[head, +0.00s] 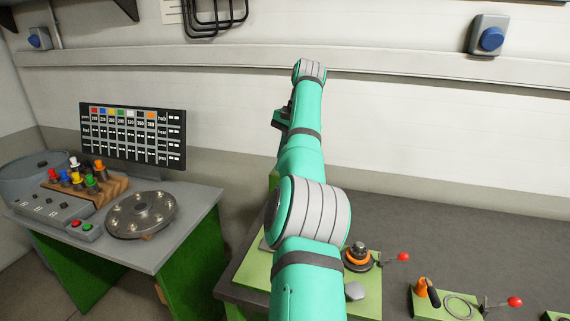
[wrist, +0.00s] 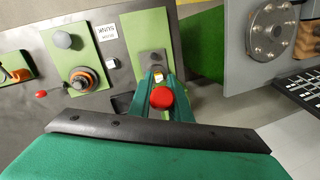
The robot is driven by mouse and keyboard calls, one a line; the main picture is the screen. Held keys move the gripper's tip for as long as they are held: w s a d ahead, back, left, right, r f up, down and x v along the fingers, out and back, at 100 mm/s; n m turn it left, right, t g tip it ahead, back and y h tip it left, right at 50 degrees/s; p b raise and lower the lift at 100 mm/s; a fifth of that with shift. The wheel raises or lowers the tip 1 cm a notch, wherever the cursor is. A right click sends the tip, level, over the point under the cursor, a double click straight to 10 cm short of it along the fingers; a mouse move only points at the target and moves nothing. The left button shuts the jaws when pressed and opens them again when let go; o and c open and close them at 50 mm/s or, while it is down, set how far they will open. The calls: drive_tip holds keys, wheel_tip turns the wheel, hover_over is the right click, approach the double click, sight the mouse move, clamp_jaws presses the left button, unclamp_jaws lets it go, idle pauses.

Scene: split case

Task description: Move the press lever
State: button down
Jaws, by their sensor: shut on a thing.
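The press lever's red ball knob (wrist: 162,97) shows in the wrist view, between the teal fingers of my gripper (wrist: 164,88). My gripper is shut on the knob. The lever's rod is hidden behind the knob and fingers. Beyond it lies a green base plate (wrist: 148,28) with a grey block (wrist: 152,58) on it. In the head view my own arm covers the press and lever, and the fingertips cannot be made out.
Right of my arm in the head view, a green panel holds an orange-and-black dial (head: 358,255) and a red-tipped lever (head: 403,257). Another red-tipped lever (head: 515,301) is farther right. At left, a grey table (head: 190,205) carries a round plate (head: 140,214) and coloured pegs in a wooden rack (head: 110,190).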

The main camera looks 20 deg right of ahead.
drive_tip(key=shift+w+d+r, duration=0.1)
drive_tip(key=shift+d, duration=0.05)
drive_tip(key=c, duration=1.6)
unclamp_jaws()
drive_tip(key=shift+w, duration=0.1)
drive_tip(key=shift+c, duration=0.2)
